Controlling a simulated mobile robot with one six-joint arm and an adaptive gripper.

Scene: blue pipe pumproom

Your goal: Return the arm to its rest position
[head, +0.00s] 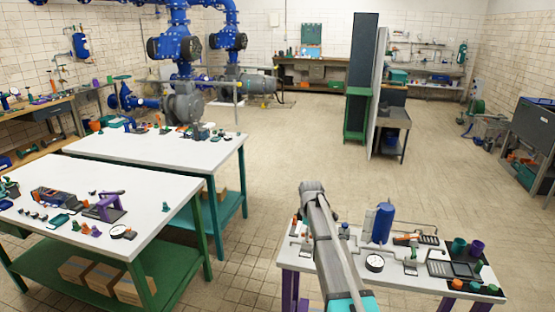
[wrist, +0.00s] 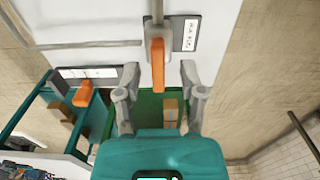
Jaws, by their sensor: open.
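My arm (head: 325,230) rises from the bottom of the head view and stretches over the small right-hand table. My gripper is hidden from the head view. In the wrist view, my gripper (wrist: 159,72) is open, its two grey fingers spread apart with nothing held. An orange lever handle (wrist: 158,65) on a grey fitting shows between the fingertips. I cannot tell how far it is from them. A second orange handle (wrist: 83,95) lies to the left, outside the fingers.
The small right-hand table (head: 400,278) carries a blue cylinder (head: 382,222), a round gauge (head: 374,263) and cups. Two white-topped workbenches (head: 150,190) with small parts stand at left. A dark cabinet (head: 362,75) stands behind. The tiled floor (head: 290,135) between is clear.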

